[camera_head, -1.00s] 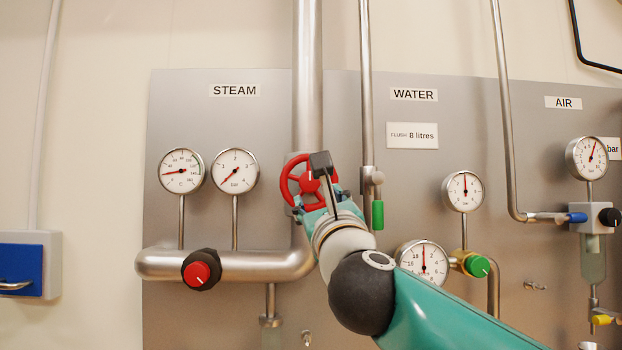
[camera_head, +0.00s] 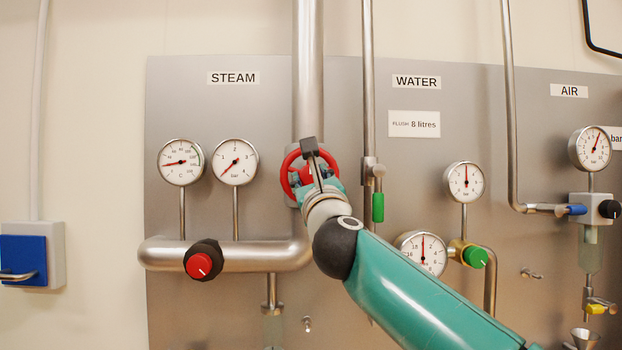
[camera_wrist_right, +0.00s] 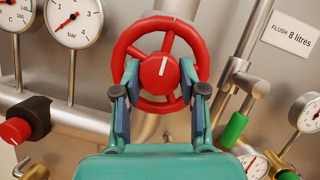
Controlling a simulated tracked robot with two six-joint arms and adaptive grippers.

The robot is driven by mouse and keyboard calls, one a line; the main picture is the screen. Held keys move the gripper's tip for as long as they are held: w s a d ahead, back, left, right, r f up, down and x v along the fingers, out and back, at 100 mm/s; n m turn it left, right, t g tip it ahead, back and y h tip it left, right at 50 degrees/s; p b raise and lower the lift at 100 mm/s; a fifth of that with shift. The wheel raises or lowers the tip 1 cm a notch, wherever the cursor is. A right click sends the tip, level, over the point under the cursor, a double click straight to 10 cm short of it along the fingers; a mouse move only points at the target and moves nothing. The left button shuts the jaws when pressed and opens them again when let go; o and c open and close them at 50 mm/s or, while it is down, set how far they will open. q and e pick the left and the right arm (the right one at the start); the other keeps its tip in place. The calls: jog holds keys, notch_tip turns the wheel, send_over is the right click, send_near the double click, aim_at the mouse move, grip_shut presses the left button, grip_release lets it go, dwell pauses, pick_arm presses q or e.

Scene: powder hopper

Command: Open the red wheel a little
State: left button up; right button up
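The red wheel (camera_head: 290,172) is a spoked handwheel on the steam pipe, partly hidden behind my right gripper in the head view. In the right wrist view the wheel (camera_wrist_right: 159,22) faces me, and its round hub carries a white mark pointing almost straight up. My right gripper (camera_wrist_right: 160,78) has its two fingers apart, one on each side of the hub and overlapping the rim in the picture. A narrow gap seems to show beside the hub; I cannot tell whether the pads touch it. My left gripper is not in view.
A red-capped black knob (camera_head: 202,261) sits on the horizontal steam pipe (camera_head: 257,256), below two gauges. A green lever (camera_head: 378,207) hangs close right of the wheel. A green knob (camera_head: 475,257) and a water gauge (camera_head: 423,252) are lower right.

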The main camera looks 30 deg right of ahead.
jog(key=c, duration=0.4)
jog(key=shift+c, duration=0.2)
jog(key=shift+r+n+y+p, duration=0.15)
jog(key=shift+n+y+p, duration=0.45)
jog(key=shift+n+p, duration=0.45)
jog(key=n+y+p, duration=0.1)
jog(key=n+p, duration=0.2)
jog(key=n+y+p, duration=0.2)
jog(key=n+p, duration=0.1)
jog(key=n, duration=0.1)
jog(key=shift+r, duration=0.1)
jog(key=shift+f+n+y+p, duration=0.25)
jog(key=shift+n+y+p, duration=0.25)
jog(key=shift+n+p, duration=0.55)
jog(key=shift+f, duration=0.1)
